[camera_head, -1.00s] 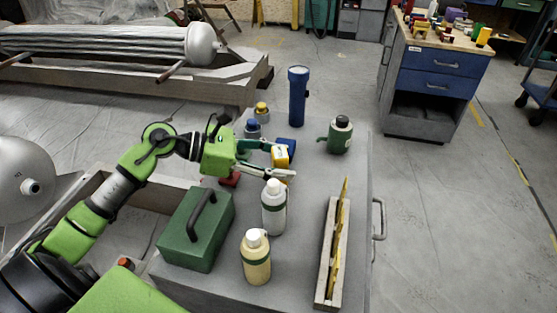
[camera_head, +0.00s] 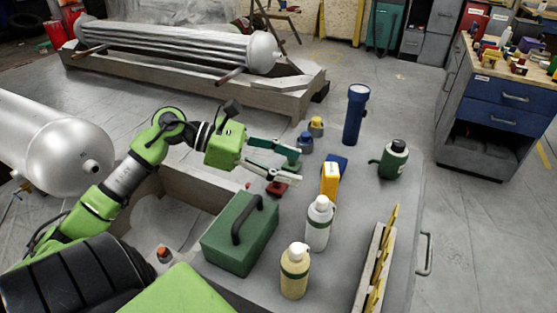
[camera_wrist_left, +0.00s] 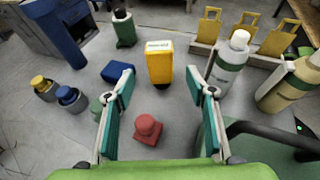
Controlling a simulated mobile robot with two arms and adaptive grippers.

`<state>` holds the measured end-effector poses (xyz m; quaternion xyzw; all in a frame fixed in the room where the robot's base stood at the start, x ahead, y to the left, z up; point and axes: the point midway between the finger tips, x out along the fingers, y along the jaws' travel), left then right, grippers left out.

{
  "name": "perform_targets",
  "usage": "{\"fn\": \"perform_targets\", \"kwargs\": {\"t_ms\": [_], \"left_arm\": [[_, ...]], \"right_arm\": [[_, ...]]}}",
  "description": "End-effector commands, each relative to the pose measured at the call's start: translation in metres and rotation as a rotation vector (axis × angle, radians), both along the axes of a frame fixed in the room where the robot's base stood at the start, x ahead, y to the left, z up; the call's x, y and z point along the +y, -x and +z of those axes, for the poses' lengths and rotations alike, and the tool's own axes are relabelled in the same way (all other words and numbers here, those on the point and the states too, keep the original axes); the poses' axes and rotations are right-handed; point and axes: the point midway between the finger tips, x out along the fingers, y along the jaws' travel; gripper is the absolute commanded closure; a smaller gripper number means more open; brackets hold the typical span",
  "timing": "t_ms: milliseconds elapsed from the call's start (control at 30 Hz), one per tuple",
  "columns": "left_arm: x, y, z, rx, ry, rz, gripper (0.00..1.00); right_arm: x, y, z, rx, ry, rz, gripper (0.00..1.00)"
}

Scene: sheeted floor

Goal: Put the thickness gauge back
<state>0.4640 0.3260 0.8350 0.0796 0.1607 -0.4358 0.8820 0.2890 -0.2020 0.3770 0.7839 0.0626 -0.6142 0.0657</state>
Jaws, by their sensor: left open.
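The thickness gauge seems to be the yellow block with a pale labelled top (camera_head: 330,178). It stands upright on the grey table top (camera_head: 395,215), and it shows in the left wrist view (camera_wrist_left: 159,66) beyond the fingertips. A blue block (camera_head: 341,161) sits close beside it; I cannot tell whether they touch. My left gripper (camera_head: 297,167) is open and empty, left of the yellow block and apart from it. A red knobbed piece (camera_wrist_left: 146,129) lies between and below the fingers in the wrist view. My right gripper is not in view.
A white bottle (camera_head: 318,225), a cream bottle (camera_head: 294,272) and a green toolbox (camera_head: 240,240) stand in front. A blue torch (camera_head: 355,115) and a green canister (camera_head: 393,160) stand behind. A rack with yellow plates (camera_head: 376,265) lies at the right.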

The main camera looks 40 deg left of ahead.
Motion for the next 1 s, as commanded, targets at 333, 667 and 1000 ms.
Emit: {"fn": "perform_targets", "kwargs": {"t_ms": [333, 667, 1000], "left_arm": [[0.017, 0.013, 0.008, -0.001, 0.001, 0.000, 0.49], [0.016, 0.013, 0.008, 0.000, 0.000, 0.000, 0.49], [0.016, 0.012, 0.032, -0.001, -0.001, 0.000, 0.49]], "right_arm": [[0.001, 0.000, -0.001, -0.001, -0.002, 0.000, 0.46], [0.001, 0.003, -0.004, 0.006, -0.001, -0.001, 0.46], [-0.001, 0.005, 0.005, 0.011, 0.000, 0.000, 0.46]]}}
